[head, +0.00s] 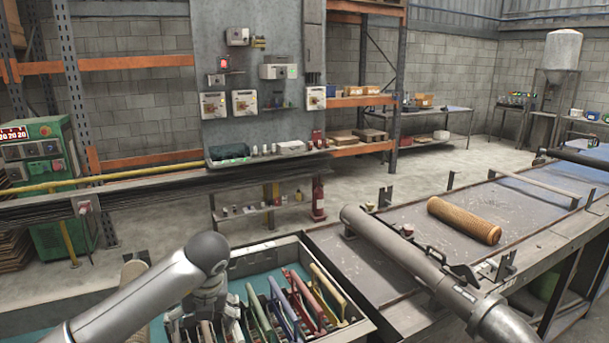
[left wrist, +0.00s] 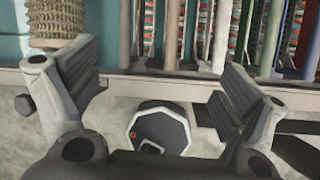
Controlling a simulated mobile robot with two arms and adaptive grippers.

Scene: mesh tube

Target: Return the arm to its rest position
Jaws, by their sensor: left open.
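My left arm comes in from the lower left of the head view, its gripper (head: 205,318) pointing down at the left part of a tool tray (head: 262,243). The left wrist view shows the same gripper (left wrist: 158,88) with its two fingers spread wide and nothing between them. Below the fingers are the tray's edge (left wrist: 150,73) and a dark octagonal knob or cap (left wrist: 160,128). The fingertips look apart from the tray's contents. A tan mesh tube (head: 463,220) lies on the table at the right.
Several coloured-handled tools (head: 302,298) stand in the tray. A beige ribbed object (left wrist: 52,20) lies near the left finger. A wall panel (head: 255,65) and shelves stand behind; open floor lies beyond the table.

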